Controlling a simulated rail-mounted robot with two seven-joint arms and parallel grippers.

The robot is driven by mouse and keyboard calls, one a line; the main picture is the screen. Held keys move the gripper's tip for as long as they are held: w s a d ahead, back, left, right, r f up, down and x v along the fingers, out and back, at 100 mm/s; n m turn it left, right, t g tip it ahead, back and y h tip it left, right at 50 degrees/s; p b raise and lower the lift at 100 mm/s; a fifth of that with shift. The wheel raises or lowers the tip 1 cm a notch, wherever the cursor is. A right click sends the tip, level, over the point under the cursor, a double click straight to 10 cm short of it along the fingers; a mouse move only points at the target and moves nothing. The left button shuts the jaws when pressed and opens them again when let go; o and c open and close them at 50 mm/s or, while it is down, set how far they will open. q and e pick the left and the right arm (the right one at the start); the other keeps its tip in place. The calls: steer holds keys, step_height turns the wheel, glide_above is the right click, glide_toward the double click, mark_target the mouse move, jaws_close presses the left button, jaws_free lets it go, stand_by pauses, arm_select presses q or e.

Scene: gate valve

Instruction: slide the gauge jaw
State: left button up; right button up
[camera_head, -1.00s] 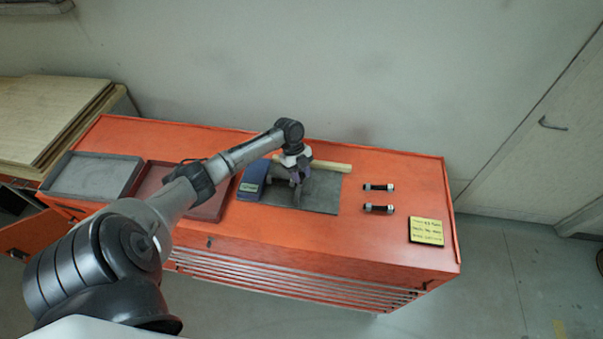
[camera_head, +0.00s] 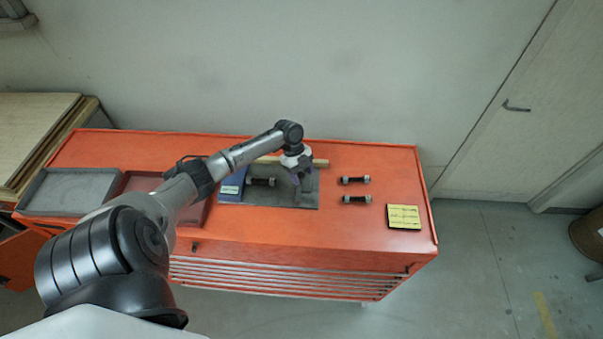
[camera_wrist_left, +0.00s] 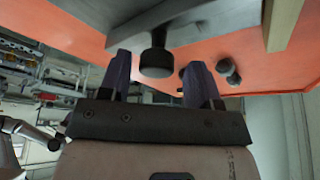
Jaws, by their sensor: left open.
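My left gripper (camera_head: 297,178) is over the right part of a dark grey mat (camera_head: 295,200) on the orange cabinet top. Its two purple fingers are apart in the left wrist view (camera_wrist_left: 158,72). A blue block with a pale label or display (camera_head: 232,184) stands at the mat's left end. A dark cylinder (camera_head: 262,181) lies beside the block, left of my gripper. In the wrist view a dark round-ended piece (camera_wrist_left: 157,58) shows between the fingers; I cannot tell whether they touch it. I cannot make out which part is the gauge jaw. My right gripper is not in view.
Two dark cylinders with pale ends (camera_head: 355,180) (camera_head: 357,199) lie right of the mat. A yellow note (camera_head: 404,216) lies near the right edge. A wooden strip (camera_head: 320,163) lies behind the mat. A grey tray (camera_head: 68,190) and a reddish tray (camera_head: 140,183) are at left.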

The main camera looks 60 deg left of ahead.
arm_select(q)
steer(key=b+v, duration=0.2)
steer(key=v, duration=1.2)
stand_by(0.6)
